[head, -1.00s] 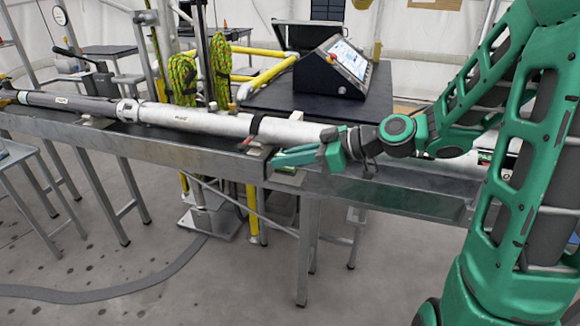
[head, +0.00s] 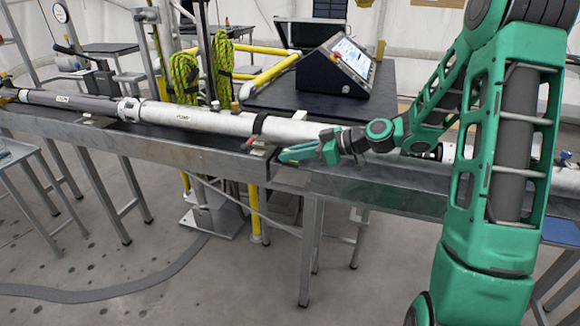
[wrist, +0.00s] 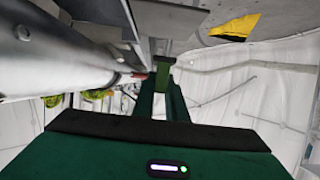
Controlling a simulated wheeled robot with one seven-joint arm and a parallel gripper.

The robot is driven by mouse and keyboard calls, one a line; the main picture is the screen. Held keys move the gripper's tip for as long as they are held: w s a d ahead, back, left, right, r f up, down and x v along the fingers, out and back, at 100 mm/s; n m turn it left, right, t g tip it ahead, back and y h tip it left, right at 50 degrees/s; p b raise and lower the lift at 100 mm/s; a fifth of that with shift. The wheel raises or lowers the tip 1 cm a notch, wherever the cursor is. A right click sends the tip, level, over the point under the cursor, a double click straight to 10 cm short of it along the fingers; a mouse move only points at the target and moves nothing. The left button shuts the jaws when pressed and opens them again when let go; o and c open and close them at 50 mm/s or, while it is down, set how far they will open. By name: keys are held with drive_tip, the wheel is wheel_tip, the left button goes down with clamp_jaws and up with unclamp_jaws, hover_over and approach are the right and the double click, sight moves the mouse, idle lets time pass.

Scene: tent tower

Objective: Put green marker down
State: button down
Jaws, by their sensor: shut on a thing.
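My gripper (head: 288,154) is at the near edge of the long metal bench, just in front of the pale tube and close to the dark band around it. In the wrist view, my gripper (wrist: 163,82) is shut on a small green piece, which I take as the green marker (wrist: 163,75), between its fingertips. I cannot make out the marker clearly in the head view. Whether the marker touches the bench is hidden.
A long tube (head: 195,117) lies along the metal bench (head: 205,156) on supports. A small red piece (head: 258,144) sits beside my fingertips. A control box with a screen (head: 338,68) stands on a dark table behind. The floor in front is clear.

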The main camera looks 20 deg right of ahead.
sight(292, 165)
drive_tip(key=shift+w+d+f, duration=0.1)
drive_tip(key=shift+w+f, duration=0.15)
drive_tip(key=shift+f, duration=1.9)
drive_tip(key=shift+f, duration=0.1)
drive_tip(key=c, duration=1.8)
unclamp_jaws()
drive_tip(key=shift+o, duration=0.2)
